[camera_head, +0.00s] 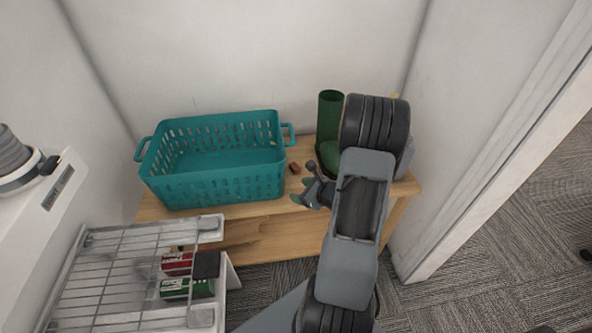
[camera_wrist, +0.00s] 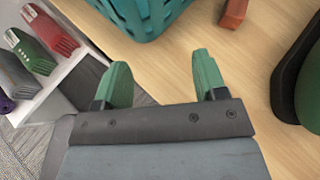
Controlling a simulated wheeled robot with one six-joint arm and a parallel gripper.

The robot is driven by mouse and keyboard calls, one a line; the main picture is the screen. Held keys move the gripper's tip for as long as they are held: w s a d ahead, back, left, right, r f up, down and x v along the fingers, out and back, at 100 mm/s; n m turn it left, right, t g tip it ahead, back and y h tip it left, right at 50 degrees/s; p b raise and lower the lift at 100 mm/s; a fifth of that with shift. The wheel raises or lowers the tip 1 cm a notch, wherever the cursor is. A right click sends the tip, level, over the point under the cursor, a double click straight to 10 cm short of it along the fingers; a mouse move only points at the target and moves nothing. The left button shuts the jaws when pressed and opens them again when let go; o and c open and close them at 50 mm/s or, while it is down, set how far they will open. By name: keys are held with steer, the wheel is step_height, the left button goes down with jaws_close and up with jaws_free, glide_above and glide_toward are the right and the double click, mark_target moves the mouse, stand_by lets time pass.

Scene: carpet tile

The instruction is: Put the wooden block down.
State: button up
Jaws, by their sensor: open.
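A small reddish-brown wooden block (camera_head: 295,168) lies on the wooden table (camera_head: 262,212), just right of the teal basket. It also shows at the top edge of the wrist view (camera_wrist: 234,14), partly cut off. My gripper (camera_head: 302,191) is low over the table near its front edge, on the near side of the block and apart from it. In the wrist view its two green fingertips (camera_wrist: 162,78) are spread, with only bare tabletop between them. The gripper is open and empty.
The teal basket (camera_head: 222,188) stands empty on the table's left. A dark green, boot-like object (camera_head: 329,112) stands at the back right, partly hidden by my arm. A wire rack (camera_head: 110,262) is at lower left, with red and green items (camera_head: 187,288) beside it.

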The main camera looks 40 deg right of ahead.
steer(key=s+a+r+n+g+y, duration=0.2)
steer(key=s+a+r+n+g, duration=0.15)
steer(key=a+n+g, duration=0.35)
steer(key=s+a+r+n+g+y, duration=0.15)
steer(key=s+a+n, duration=0.3)
steer(key=n, duration=0.55)
steer(key=s+a+r+n+g+h, duration=0.1)
steer(key=s+a+r+n+h, duration=0.2)
steer(key=r+n+h, duration=0.65)
steer(key=n+t+y+b, duration=0.3)
steer(key=n+t+b, duration=0.1)
steer(key=n+t, duration=0.15)
glide_toward(294, 166)
steer(key=shift+g, duration=0.5)
steer(key=x, duration=0.3)
steer(key=b+x, duration=0.1)
steer(key=x, duration=0.2)
steer(key=w+b+x, duration=0.1)
steer(key=x, duration=0.2)
steer(key=shift+d+r, duration=0.1)
steer(key=shift+r, duration=0.05)
